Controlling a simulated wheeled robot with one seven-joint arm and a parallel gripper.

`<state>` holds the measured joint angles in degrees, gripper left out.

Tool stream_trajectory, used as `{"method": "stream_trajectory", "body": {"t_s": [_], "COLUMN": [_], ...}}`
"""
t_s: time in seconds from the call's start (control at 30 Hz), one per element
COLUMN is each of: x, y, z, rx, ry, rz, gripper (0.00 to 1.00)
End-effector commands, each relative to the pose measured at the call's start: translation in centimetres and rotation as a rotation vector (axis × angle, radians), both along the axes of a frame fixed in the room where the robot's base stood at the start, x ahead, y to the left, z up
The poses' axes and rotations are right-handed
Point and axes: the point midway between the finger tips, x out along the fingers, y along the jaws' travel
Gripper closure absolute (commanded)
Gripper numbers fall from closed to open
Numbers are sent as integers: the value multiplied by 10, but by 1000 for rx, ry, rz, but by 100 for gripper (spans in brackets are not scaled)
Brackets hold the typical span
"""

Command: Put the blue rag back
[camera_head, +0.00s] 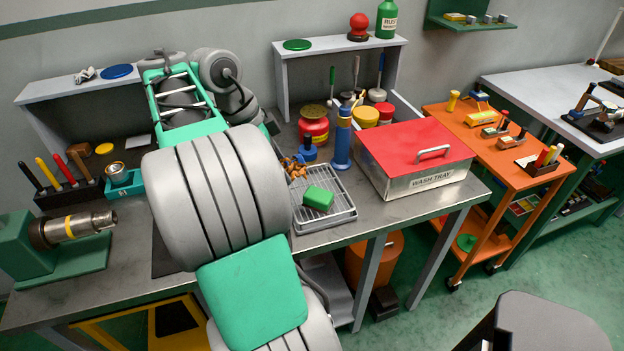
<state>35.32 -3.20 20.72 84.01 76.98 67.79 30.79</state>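I cannot make out a blue rag for certain. A flat blue disc (117,71) lies on the left wall shelf (50,90), next to a small crumpled grey-white item (85,75). A flat green disc (297,44) lies on the right shelf (335,45). My arm reaches across the bench toward the left shelf. Its far end is by that shelf's right part, and my own links hide the gripper's fingers. Whether it holds anything cannot be seen.
A wash tray with a red lid (415,150), a wire rack (325,205) with a green block, and bottles crowd the bench's middle and right. A pipe vise (50,245) stands at left. An orange cart (515,165) is on the right.

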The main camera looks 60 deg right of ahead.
Motion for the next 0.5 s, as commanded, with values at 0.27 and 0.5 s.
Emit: {"method": "stream_trajectory", "body": {"t_s": [0.27,0.5], "x": [-1,1], "y": [-64,-112], "z": [-30,-71], "rx": [2,3], "ry": [3,3], "rz": [-4,-1], "gripper": [83,83]}}
